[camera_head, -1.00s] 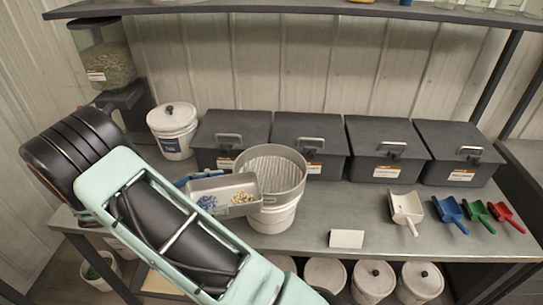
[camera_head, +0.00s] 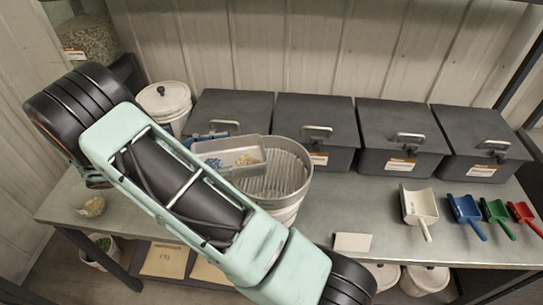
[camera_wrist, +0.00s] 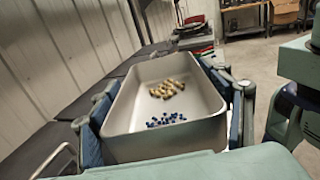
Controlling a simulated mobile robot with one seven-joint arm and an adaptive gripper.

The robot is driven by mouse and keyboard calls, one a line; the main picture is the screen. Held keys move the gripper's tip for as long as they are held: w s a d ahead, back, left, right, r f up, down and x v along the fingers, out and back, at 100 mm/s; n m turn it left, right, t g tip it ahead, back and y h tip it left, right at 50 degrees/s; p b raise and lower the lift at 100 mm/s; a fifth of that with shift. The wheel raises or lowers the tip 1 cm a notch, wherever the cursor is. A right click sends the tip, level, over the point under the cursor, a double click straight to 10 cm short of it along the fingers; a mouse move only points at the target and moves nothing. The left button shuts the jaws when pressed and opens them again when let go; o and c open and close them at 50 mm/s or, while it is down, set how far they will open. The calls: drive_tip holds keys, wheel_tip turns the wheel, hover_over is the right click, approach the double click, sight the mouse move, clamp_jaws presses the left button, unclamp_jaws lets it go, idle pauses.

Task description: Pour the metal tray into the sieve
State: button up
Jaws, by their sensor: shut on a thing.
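The metal tray (camera_head: 251,171) is a shallow rectangular pan held in my gripper (camera_wrist: 165,122). In the wrist view the tray (camera_wrist: 165,142) sits between my two blue-padded fingers, which press on its long sides. Small dark blue pieces (camera_wrist: 166,119) lie near its close end and tan-yellow pieces (camera_wrist: 167,88) lie farther in. It looks roughly level. In the head view the tray overlaps the sieve's left back rim.
Several dark lidded bins (camera_head: 315,122) line the back of the bench (camera_head: 365,205). A white lidded bucket (camera_head: 164,100) stands behind the tray. A white scoop (camera_head: 417,206) and blue, green and red scoops lie on the right, with a blank card (camera_head: 352,242) in front.

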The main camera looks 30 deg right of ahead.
sight(237, 163)
drive_tip(key=shift+d+r+y, duration=0.1)
drive_tip(key=shift+r+y, duration=0.05)
drive_tip(key=shift+y, duration=0.15)
